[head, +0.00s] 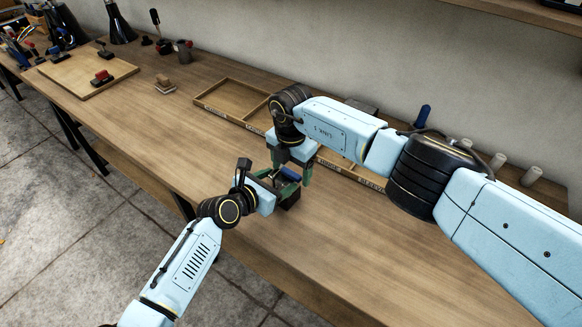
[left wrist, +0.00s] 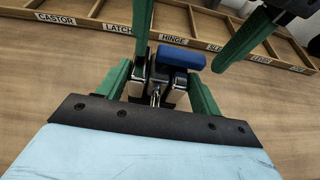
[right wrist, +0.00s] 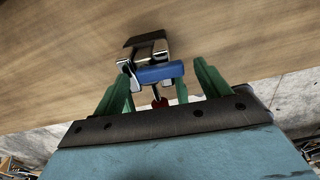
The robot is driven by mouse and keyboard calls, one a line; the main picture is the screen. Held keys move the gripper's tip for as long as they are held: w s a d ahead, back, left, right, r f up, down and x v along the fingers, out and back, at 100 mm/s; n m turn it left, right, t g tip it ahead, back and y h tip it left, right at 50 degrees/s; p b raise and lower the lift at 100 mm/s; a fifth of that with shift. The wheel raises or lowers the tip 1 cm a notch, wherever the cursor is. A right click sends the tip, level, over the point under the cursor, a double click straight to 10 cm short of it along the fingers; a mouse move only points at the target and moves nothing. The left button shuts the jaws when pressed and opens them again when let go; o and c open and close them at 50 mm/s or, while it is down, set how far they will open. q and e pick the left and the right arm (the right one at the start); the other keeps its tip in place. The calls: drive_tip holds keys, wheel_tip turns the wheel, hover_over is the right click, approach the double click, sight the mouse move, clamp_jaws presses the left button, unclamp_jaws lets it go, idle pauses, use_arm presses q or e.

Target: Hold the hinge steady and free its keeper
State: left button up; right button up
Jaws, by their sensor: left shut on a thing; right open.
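The hinge (left wrist: 160,88) is a bright metal piece with a blue block (left wrist: 180,57) across it. My left gripper (head: 272,183) is shut on the hinge low over the bench, with green fingers on both sides. My right gripper (head: 292,170) points down from above, open, its fingers either side of the blue block with gaps. I cannot tell which part is the keeper.
A labelled wooden sorting tray (head: 212,106) runs behind the hinge, and my right arm covers part of it. A wooden board (head: 70,83) with a red-topped part (head: 102,78) lies far left. Pale cylinders (head: 498,160) stand at the right. The bench front is clear.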

drive_tip(key=c, duration=1)
drive_tip(key=shift+n, duration=0.3)
drive_tip(key=n, duration=0.3)
drive_tip(key=shift+w+d, duration=0.2)
drive_tip(key=shift+w, duration=0.1)
drive_tip(key=n, duration=0.4)
drive_tip(key=shift+w, duration=0.3)
drive_tip(key=n, duration=0.2)
drive_tip(key=w+n, duration=0.1)
drive_tip(key=n, duration=0.2)
drive_tip(key=shift+n, duration=0.3)
drive_tip(key=o, duration=1)
